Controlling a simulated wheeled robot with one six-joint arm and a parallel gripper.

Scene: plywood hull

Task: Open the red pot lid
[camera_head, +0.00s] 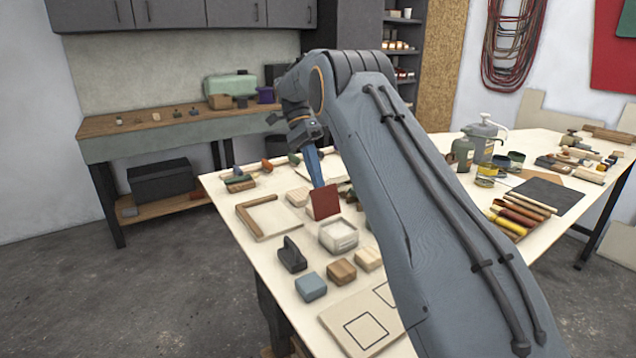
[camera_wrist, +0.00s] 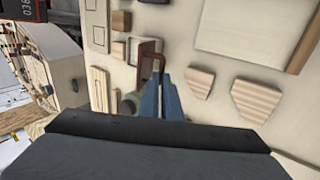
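A red square lid (camera_head: 325,202) stands steeply tilted at the tips of my gripper's blue fingers (camera_head: 314,168). Just in front of it on the table is a pale square pot (camera_head: 338,236) with its top uncovered. The lid seems raised at the pot's far left edge; whether it still touches the pot I cannot tell. In the wrist view my gripper (camera_wrist: 160,80) has its blue fingertips close together on a dark red part of the lid (camera_wrist: 148,47). The fingers hide some of the contact.
On the table near the pot are a black-handled tool (camera_head: 292,255), a blue-grey block (camera_head: 311,287), wooden blocks (camera_head: 341,271), an L-shaped wooden piece (camera_head: 262,219) and a board with square outlines (camera_head: 362,322). Cans and jars (camera_head: 483,138) stand farther right. My arm hides the table's middle.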

